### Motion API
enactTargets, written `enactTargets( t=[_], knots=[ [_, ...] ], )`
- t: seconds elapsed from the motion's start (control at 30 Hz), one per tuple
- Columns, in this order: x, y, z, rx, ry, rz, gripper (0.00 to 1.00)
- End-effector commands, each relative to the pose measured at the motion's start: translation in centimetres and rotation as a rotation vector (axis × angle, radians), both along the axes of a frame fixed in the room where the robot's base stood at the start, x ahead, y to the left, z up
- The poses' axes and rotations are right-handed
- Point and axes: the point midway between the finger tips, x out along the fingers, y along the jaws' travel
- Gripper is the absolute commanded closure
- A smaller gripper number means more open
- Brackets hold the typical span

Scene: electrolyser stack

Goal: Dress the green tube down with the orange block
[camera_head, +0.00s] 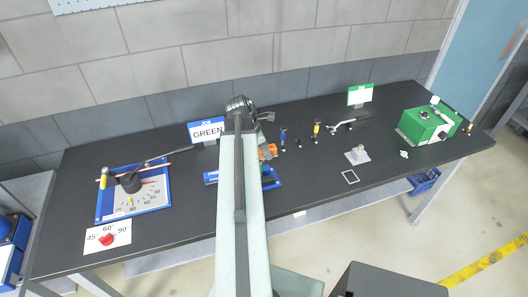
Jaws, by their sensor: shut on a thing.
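The orange block (268,151) shows just right of my pale arm, near the back of a blue tray. My gripper (262,155) is mostly hidden behind the arm; it is shut on the orange block. The blue tray (274,184) lies on the black bench, its middle covered by my arm. A small green piece (265,168), perhaps the green tube, shows below the block at the tray; most of it is hidden. I cannot tell whether block and tube touch. A sign reading "JOB GREEN" (207,131) stands left of my arm.
A blue-framed angle board (134,192) with a black lever and an angle card (108,237) lie at left. Several small blue and yellow pieces (317,128) stand right of my arm. A green machine (428,124) stands far right.

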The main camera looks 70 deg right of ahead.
Motion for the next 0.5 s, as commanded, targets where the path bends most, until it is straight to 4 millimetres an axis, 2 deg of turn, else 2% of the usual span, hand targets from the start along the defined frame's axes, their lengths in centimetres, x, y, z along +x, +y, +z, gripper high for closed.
enactTargets(
  t=[0.17, 0.5],
  knots=[
    [0.0, 0.0, 0.8, -0.001, -0.001, -0.001, 1.00],
    [0.0, 0.0, 4.9, 0.000, 0.000, 0.000, 1.00]
  ],
)
